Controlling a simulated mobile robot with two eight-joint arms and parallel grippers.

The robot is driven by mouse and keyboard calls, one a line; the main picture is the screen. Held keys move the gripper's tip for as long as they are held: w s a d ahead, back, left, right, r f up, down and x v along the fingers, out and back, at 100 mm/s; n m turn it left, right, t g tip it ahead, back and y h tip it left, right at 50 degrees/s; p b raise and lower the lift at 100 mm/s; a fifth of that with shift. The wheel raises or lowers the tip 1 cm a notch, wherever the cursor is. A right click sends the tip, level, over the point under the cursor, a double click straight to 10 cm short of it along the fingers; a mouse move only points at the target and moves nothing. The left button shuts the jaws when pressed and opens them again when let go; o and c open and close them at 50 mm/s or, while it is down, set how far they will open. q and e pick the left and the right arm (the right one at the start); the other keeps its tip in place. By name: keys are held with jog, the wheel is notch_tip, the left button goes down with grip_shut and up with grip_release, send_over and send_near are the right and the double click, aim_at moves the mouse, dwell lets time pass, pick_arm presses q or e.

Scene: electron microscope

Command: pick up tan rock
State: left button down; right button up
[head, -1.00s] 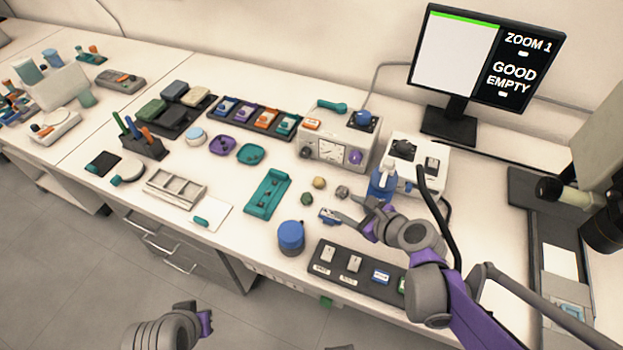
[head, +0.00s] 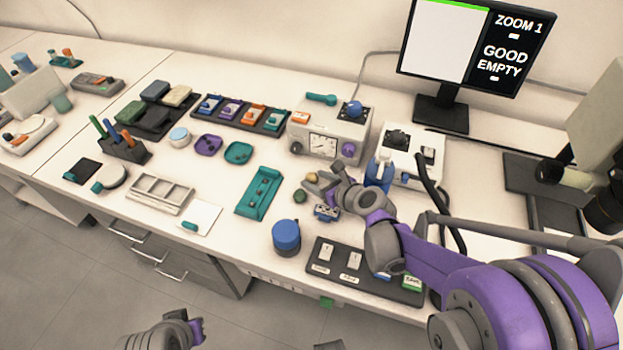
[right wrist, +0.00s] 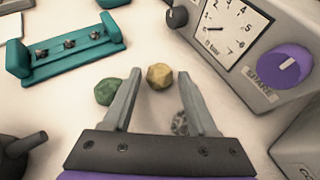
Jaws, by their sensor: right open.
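The tan rock (right wrist: 160,76) lies on the white bench top, between and just past the open fingertips of my right gripper (right wrist: 160,76) in the right wrist view. In the head view the tan rock (head: 311,176) shows at the tips of my right gripper (head: 312,187), which reaches in from the right. A green rock (right wrist: 106,91) lies just outside the left finger. A grey rock (right wrist: 180,123) is partly hidden behind the right finger. My left gripper (head: 198,330) shows only in part at the bottom of the head view, and its fingers are unclear.
A teal holder (head: 260,193) with small pieces stands to the left. The gauge box (head: 329,135) stands behind the rocks. A blue-lidded jar (head: 286,238) and a dark switch panel (head: 365,270) are in front. A blue bottle (head: 378,172) is close to my right arm.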

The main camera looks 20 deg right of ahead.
jog(key=shift+w+a+f, duration=0.1)
jog(key=shift+w+f, duration=0.05)
jog(key=shift+w, duration=0.15)
grip_shut()
